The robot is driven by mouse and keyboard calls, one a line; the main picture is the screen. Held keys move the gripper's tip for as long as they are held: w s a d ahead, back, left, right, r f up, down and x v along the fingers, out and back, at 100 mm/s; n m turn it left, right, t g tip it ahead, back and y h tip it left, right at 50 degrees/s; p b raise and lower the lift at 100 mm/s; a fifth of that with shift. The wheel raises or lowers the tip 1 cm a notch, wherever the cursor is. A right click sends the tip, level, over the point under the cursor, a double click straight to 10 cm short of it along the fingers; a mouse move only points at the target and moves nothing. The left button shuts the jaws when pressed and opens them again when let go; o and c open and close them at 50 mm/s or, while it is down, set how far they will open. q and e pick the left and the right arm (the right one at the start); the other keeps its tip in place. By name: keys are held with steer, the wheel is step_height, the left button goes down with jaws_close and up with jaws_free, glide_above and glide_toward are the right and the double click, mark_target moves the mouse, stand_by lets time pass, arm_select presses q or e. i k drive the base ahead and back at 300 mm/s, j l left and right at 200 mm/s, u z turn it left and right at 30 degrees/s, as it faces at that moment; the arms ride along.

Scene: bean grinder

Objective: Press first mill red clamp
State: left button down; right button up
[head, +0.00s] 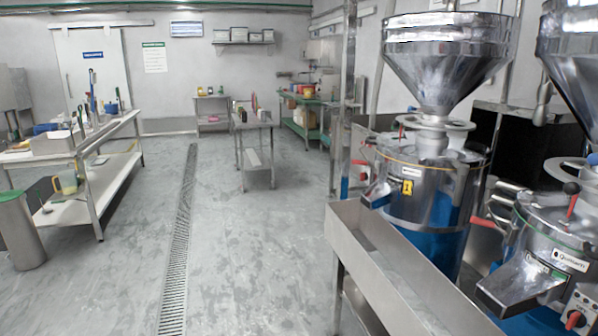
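The first mill (436,190) stands at the right, a steel and blue body under a large steel funnel, with a yellow tag marked 1 (408,187) on its front. A red clamp handle (360,163) sticks out from its left side. A thin red-tipped lever (402,132) stands on its lid. A second, similar mill (545,245) is nearer at the right edge, partly cut off, with its own red handle (484,223) on its left side. Neither of my grippers is in view.
A long steel trough (385,270) runs in front of the mills, below their spouts. The floor (265,260) to the left is open, with a drain grate (180,240). Worktables stand at the left (100,150) and further back (252,122). A grey bin (20,230) is at far left.

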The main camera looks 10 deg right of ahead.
mark_target(354, 162)
steer(key=i+j+z, duration=0.15)
steer(key=i, duration=0.95)
steer(key=i+j+z, duration=0.1)
steer(key=i+z, duration=0.35)
steer(key=i+j+z, duration=0.15)
steer(key=z, duration=0.3)
steer(key=i+j+z, duration=0.6)
steer(key=z, duration=0.25)
steer(key=i+j+z, duration=0.1)
steer(key=j+z, duration=0.35)
steer(key=i+j+z, duration=0.2)
steer(key=j, duration=0.35)
steer(key=j+z, duration=0.25)
steer(key=j, duration=0.25)
steer(key=k, duration=0.05)
